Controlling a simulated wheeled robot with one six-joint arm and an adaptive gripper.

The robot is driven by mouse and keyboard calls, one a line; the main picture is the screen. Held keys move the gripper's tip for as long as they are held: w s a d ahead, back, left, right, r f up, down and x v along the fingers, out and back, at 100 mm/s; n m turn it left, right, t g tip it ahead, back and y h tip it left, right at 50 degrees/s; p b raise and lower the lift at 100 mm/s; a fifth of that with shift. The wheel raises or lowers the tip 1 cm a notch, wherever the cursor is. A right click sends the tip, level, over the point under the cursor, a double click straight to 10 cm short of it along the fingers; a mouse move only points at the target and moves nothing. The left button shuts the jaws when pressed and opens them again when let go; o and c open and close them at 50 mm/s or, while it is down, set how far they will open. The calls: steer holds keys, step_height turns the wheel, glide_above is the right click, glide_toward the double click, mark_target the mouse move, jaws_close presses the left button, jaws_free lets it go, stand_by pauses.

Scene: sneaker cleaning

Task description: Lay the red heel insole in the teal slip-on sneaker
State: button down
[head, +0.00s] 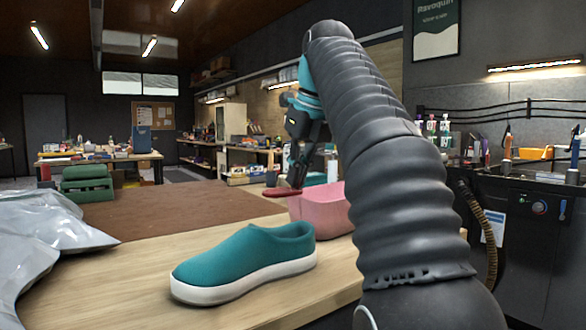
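The teal slip-on sneaker (240,262) with a white sole stands upright on the wooden table, its toe toward the lower left. Its opening is at the right end, and the inside is not visible from here. My gripper (297,183) points down above and beyond the sneaker's heel end. It is shut on the red heel insole (281,192), which lies roughly level in the air, well apart from the sneaker. My arm covers part of the gripper's right side.
A pink bin (316,209) stands on the table behind the sneaker's heel, close to the insole and partly hidden by my arm. The wooden tabletop (120,290) is bare in front of the sneaker.

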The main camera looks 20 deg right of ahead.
mark_target(297, 189)
steer(key=shift+a+f+b, duration=0.15)
steer(key=shift+f+b, duration=0.2)
steer(key=shift+f, duration=1.6)
steer(key=shift+f+b, duration=2.2)
steer(key=shift+f, duration=1.25)
steer(key=shift+f, duration=0.65)
steer(key=c, duration=1.2)
jaws_free()
steer(key=shift+c, duration=0.2)
steer(key=shift+r, duration=0.15)
steer(key=shift+v, duration=3.65)
